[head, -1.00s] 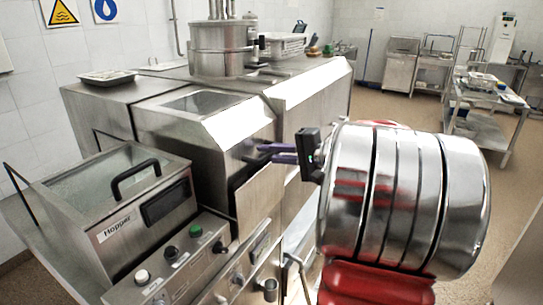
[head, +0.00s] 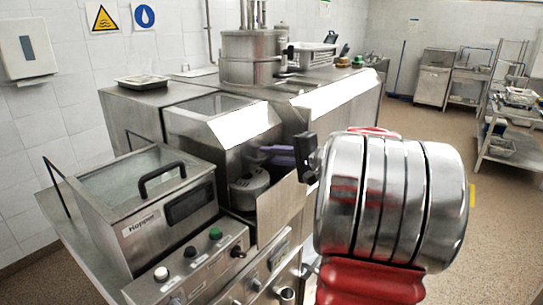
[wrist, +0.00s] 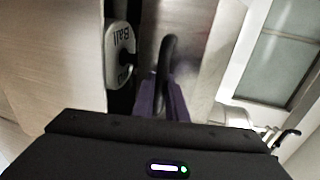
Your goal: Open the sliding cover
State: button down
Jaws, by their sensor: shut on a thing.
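The sliding cover (head: 280,208) is a flat metal panel on the front of the steel machine. It stands to the right of an opening, with a grey rounded part (head: 250,187) showing inside. My gripper (head: 270,154) has purple fingers and reaches in at the cover's upper part. In the wrist view the fingers (wrist: 164,98) are shut on the cover's dark curved handle (wrist: 167,58). The grey part, lettered "Ball" (wrist: 118,45), shows beside a dark gap to the left of the handle. The fingertips are partly hidden by the handle and the gripper body.
A hopper box (head: 150,205) with a black handle stands left of the opening, above a panel of buttons (head: 190,262). A pot (head: 252,57) and a tray (head: 143,82) stand on the machine. Open floor (head: 440,125) lies to the right, before steel racks.

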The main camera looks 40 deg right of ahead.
jog(key=c, duration=1.8)
grip_release()
jog(key=v, duration=1.3)
jog(key=shift+s, duration=0.4)
jog(key=shift+c, duration=0.2)
